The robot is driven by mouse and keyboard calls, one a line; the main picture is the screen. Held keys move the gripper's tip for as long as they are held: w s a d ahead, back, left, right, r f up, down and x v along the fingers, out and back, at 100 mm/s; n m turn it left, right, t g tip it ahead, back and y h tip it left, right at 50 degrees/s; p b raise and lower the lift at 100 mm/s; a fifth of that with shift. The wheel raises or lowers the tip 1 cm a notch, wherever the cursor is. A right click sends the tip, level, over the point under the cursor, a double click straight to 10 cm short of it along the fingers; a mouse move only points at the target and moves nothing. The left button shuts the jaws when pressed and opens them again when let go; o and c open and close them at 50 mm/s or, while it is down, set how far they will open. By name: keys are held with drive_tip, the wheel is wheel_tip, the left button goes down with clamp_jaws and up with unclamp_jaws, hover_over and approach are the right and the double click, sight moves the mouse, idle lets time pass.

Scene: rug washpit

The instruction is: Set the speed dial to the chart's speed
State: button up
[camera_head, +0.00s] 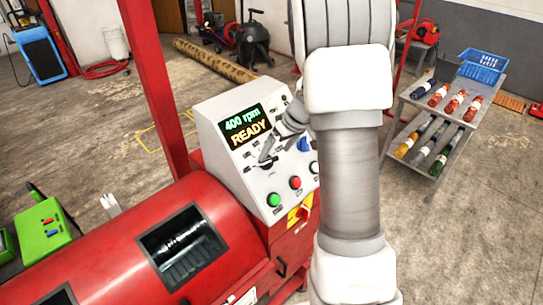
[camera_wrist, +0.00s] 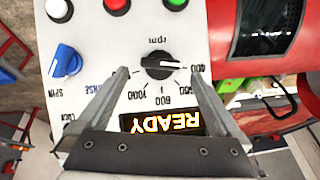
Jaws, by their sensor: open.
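The speed dial (camera_wrist: 160,66) is a black round knob with a white pointer on the pale control panel (camera_wrist: 185,22). In the wrist view, which shows the panel upside down, its pointer is toward the 400 mark; 600 and 1000 are also readable. The display (camera_head: 246,126) reads "400 rpm" and "READY" in the head view. My gripper (camera_wrist: 160,73) is open, its fingers on either side of the dial in the wrist view; I cannot tell whether they touch it. In the head view my gripper (camera_head: 267,156) is at the panel face and hides the dial. I see no chart.
A blue selector knob (camera_wrist: 66,60) is beside the dial. Green (camera_head: 274,199), red (camera_head: 295,182) and white (camera_head: 314,167) buttons line the panel's lower edge. A red drum machine (camera_head: 110,265) adjoins it. A shelf cart (camera_head: 428,135) with rolls is at right.

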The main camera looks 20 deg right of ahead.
sight(271, 159)
drive_tip(key=shift+x, duration=2.25)
drive_tip(key=c, duration=1.3)
